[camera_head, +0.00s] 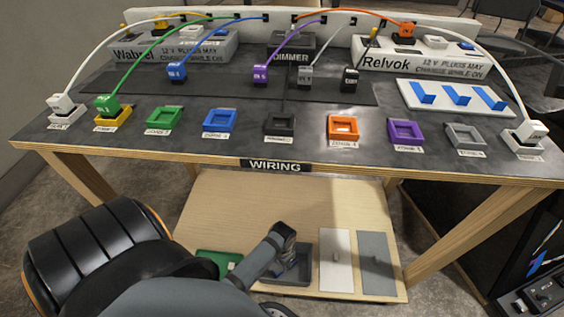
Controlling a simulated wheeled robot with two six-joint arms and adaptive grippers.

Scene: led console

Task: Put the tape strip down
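Three blue strips (458,95) lie on a white board on the right of the table; I cannot tell whether they are tape. My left arm comes in from the lower left and bends over the lower shelf. My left gripper (287,264) points down at a dark grey tray (318,270) there. It is small and partly hidden by my arm, so its fingers are unclear. A bluish patch shows beside it, but I cannot tell what it is or whether it is held. My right gripper is out of view.
On the shelf are a green tray (207,256), a white panel (335,252) and a grey panel (376,258). The table (60,134) above holds coloured sockets, a dimmer (292,57) and plugs on cables. The WIRING edge overhangs the shelf.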

